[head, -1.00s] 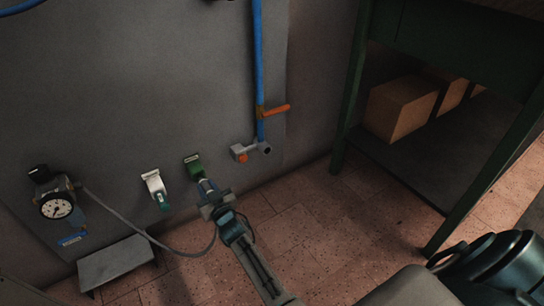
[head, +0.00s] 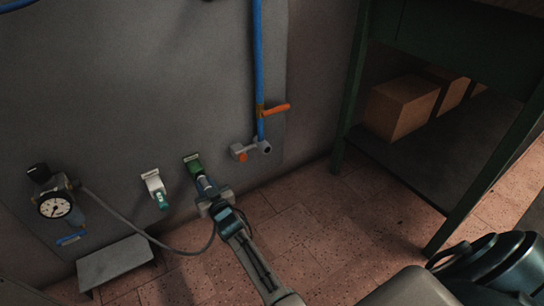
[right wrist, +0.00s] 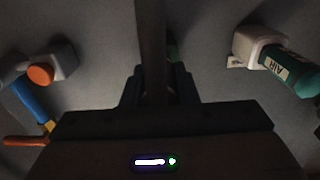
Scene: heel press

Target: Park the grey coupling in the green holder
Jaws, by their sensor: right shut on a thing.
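My right gripper (head: 212,198) is shut on the grey coupling (head: 205,183), at the end of a grey hose. The coupling's front end is at the lower mouth of the green holder (head: 193,164) on the grey wall panel. I cannot tell how far inside it is. In the right wrist view my gripper (right wrist: 160,88) shows from behind, with a dark bar in front of it. Only a sliver of the green holder (right wrist: 172,50) shows there. My left gripper is not in view.
A white holder (head: 152,181) with a teal coupling (head: 161,200) is just left. A gauge (head: 56,207) and a grey step (head: 114,263) stand further left. A blue pipe with an orange lever (head: 275,110) and a valve outlet (head: 250,150) are to the right.

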